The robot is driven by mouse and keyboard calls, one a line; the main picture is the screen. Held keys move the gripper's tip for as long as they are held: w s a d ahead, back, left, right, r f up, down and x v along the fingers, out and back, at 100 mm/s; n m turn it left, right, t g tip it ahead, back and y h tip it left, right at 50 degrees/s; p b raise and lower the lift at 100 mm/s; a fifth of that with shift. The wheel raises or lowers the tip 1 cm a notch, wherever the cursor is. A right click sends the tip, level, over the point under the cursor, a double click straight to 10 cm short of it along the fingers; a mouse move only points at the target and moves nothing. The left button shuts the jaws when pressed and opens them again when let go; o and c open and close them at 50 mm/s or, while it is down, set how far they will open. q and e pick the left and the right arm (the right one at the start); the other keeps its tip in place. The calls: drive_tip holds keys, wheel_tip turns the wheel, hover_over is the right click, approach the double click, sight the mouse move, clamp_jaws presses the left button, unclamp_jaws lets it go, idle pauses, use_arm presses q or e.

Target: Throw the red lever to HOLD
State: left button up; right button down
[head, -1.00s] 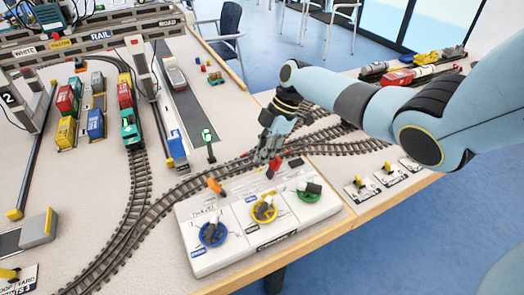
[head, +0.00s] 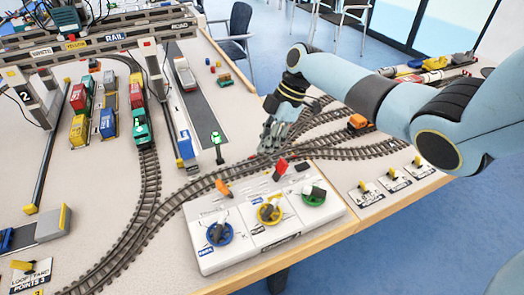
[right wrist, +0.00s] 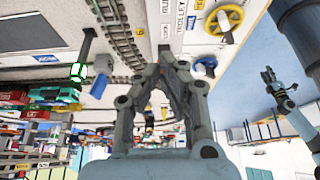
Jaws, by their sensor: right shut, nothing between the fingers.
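The red lever (head: 281,165) stands up at the back edge of the white control panel (head: 240,243), right of the orange lever (head: 223,188). The lettering around it is too small to read. My right gripper (head: 268,151) is just behind and left of the red lever in the head view, fingers pointing down. Its fingertips look close to the lever but apart from it. In the right wrist view my right gripper's fingers (right wrist: 172,62) are closed together and empty. What seems to be my left gripper (right wrist: 269,76) shows small at the right there; its jaw state is unclear.
The panel carries a blue dial (head: 219,233), a yellow dial (head: 269,213) and a green dial (head: 314,196). Rail track (head: 150,200) curves close behind it. Small yellow levers (head: 363,187) line the right table edge.

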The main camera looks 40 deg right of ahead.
drive_tip(key=shift+s+d+r+b, duration=0.2)
drive_tip(key=shift+s+d+r, duration=0.05)
drive_tip(key=shift+d+r, duration=0.8)
drive_tip(key=shift+s+d+r+b, duration=0.15)
drive_tip(key=shift+s+d+r, duration=0.1)
drive_tip(key=shift+d+r, duration=0.75)
drive_tip(key=shift+a, duration=0.1)
